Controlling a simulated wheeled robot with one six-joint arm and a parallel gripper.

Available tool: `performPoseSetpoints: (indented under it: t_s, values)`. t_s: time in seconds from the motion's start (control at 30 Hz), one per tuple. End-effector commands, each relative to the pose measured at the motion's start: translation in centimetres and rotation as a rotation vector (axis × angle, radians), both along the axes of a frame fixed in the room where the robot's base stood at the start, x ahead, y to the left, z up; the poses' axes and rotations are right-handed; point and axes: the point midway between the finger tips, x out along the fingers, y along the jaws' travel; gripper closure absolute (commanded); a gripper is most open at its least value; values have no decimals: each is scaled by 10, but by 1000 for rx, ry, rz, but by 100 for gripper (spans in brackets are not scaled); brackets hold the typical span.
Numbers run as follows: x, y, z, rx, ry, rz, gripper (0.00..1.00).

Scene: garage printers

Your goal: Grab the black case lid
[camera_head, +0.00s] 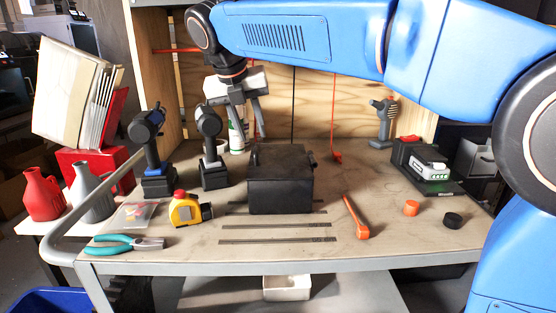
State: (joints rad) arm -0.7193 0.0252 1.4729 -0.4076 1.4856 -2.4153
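The black case (280,196) stands closed near the middle of the workbench. Its dark lid (282,158) forms the top, with a small latch-like part at the right side. My gripper (251,122) hangs above and behind the case, a little left of its middle, pointing down. Its two dark fingers look spread apart with nothing between them. It appears apart from the lid, though the exact depth gap is hard to tell.
Two drills (152,150) (209,150) stand left of the case, near a yellow tape measure (186,209) and teal pliers (115,243). An orange-handled tool (355,216) lies right of it. A charger with battery (425,166) is at the right. A white bottle (237,138) stands behind.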

Motion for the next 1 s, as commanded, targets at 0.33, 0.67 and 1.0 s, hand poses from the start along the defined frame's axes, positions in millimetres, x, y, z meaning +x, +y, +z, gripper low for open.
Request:
performPoseSetpoints:
  t_s: [0.33,0.67,1.0]
  values:
    - [16,-4,-31,-1,2,-1,69]
    - [23,-8,-49,1,-1,1,69]
    - [23,-7,-48,1,-1,1,100]
